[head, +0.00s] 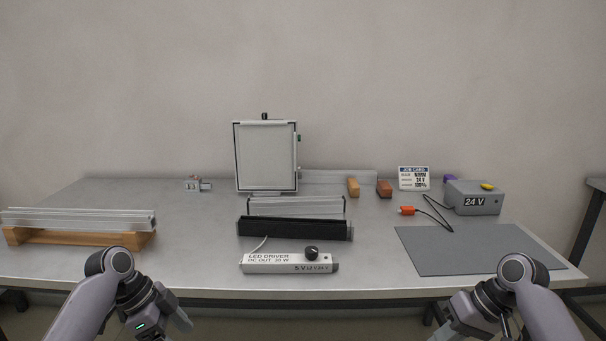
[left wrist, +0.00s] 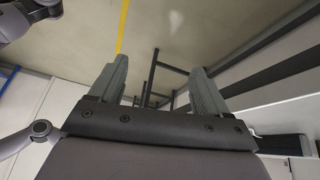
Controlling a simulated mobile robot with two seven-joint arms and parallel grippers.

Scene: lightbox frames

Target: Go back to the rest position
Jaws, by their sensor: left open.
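My left gripper (head: 172,310) is at the lower left of the head view, in front of the table's front edge and below its top. In the left wrist view its two fingers (left wrist: 158,78) stand wide apart with nothing between them. My right gripper (head: 466,318) is at the lower right of the head view, also in front of the table edge. Its fingertips are cut off or hidden by my own arm, so its jaws cannot be made out. Both arms are bent and apart from everything on the table.
The metal table (head: 195,265) holds an upright framed panel (head: 265,157), black bar (head: 293,230), LED driver (head: 287,263), grey mat (head: 480,250) and 24 V box (head: 474,199). Metal profiles (head: 80,219) rest on wooden supports at left. The left wrist view shows floor and dark frames (left wrist: 168,68).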

